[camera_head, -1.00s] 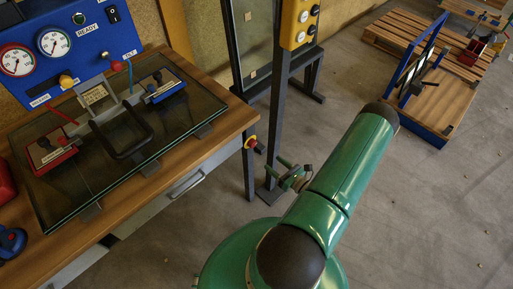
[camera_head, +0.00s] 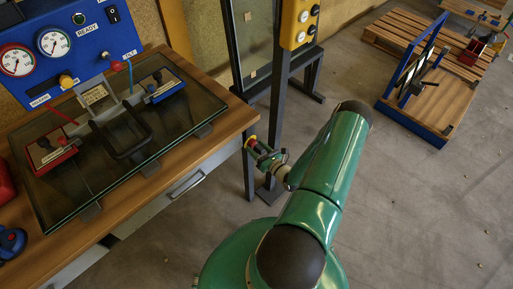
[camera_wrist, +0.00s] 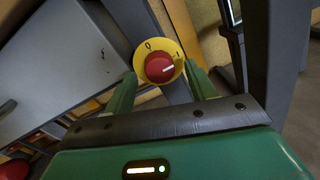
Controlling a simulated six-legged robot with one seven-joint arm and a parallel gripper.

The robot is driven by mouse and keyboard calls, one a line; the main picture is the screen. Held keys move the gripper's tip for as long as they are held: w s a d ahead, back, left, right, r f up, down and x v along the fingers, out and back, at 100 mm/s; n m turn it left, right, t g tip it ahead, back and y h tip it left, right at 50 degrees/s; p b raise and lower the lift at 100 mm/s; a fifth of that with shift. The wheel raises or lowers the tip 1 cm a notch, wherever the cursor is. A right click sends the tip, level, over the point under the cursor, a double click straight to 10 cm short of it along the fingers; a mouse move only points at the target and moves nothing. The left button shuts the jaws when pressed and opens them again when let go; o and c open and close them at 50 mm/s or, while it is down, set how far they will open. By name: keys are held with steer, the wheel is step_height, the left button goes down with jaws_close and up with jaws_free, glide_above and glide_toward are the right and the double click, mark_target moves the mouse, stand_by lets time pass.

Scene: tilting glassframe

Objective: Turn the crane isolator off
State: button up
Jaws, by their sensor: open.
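The isolator is a red round knob (camera_wrist: 158,68) on a yellow disc (camera_wrist: 145,54) marked 0 and 1. A white line on the knob points right, roughly towards the 1 side. In the head view the red and yellow isolator (camera_head: 251,142) sits by the bench corner, partly behind my gripper (camera_head: 259,152). In the wrist view my gripper (camera_wrist: 160,73) is open, its green fingers on either side of the knob's lower part. Whether the fingers touch the knob or are still short of it, I cannot tell.
A wooden bench (camera_head: 235,118) with a glass-covered fixture is at left, its drawer (camera_head: 190,185) below. A dark post (camera_head: 277,90) carrying a yellow button box (camera_head: 298,24) stands right beside the isolator. Open floor (camera_head: 430,200) lies to the right, with a pallet (camera_head: 400,42) behind.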

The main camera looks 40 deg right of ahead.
steer(key=shift+w, duration=0.4)
steer(key=c, duration=1)
